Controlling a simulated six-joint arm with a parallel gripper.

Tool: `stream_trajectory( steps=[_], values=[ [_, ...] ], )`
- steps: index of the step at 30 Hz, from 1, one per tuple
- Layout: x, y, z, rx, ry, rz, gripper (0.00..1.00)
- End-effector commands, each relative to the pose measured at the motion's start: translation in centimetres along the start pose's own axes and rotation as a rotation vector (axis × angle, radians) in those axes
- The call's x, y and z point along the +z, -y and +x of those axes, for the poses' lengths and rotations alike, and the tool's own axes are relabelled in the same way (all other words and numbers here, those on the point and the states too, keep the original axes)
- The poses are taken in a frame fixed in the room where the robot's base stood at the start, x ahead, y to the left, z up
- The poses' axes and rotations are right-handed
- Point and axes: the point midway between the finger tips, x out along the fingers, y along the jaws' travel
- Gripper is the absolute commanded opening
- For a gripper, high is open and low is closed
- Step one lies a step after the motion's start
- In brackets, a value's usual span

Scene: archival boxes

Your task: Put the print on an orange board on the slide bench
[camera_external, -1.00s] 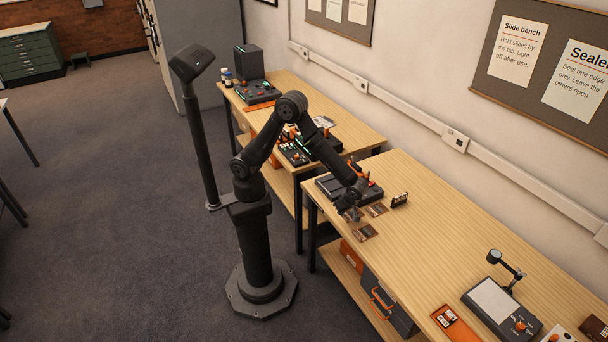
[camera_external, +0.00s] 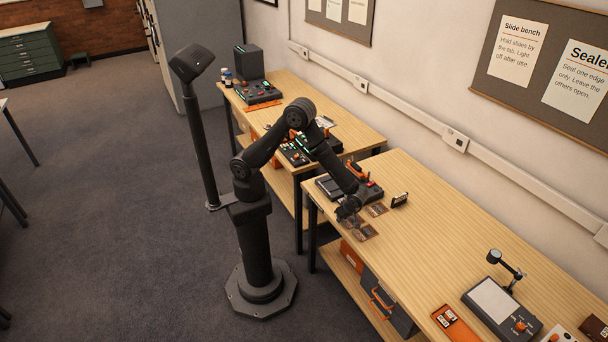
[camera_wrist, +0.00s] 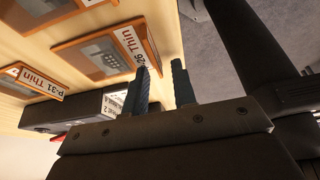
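Several prints on orange-bordered boards lie on the near bench (camera_external: 440,245). One board labelled as ending in "26 Thin" (camera_wrist: 95,52) is the closest in the wrist view, and part of its label is cut off by a finger. A second board, labelled "P-31 Thin" (camera_wrist: 32,80), lies left of it, and a third (camera_wrist: 50,14) is cut by the top edge. In the external view the boards look brown (camera_external: 377,209), small and partly hidden. My gripper (camera_wrist: 162,84) is open, beside the label end of the nearest board, with nothing visible between its fingers.
A dark device with a label (camera_wrist: 95,110) stands close by the boards. Further along stand a light box with a lamp (camera_external: 492,297) and an orange panel (camera_external: 455,322). The middle of the bench is clear.

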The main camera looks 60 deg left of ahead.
Motion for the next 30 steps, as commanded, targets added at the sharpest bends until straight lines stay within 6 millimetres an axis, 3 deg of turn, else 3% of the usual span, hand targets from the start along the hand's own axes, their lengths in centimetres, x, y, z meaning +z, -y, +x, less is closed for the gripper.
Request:
stream_trajectory(
  steps=[11, 24, 30],
  values=[
    [-0.1, 0.0, -0.9, 0.001, 0.001, 0.000, 0.24],
    [-0.1, 0.0, -9.7, 0.002, 0.002, -0.001, 0.24],
    [-0.1, 0.0, -11.9, 0.001, -0.001, -0.001, 0.24]
  ],
)
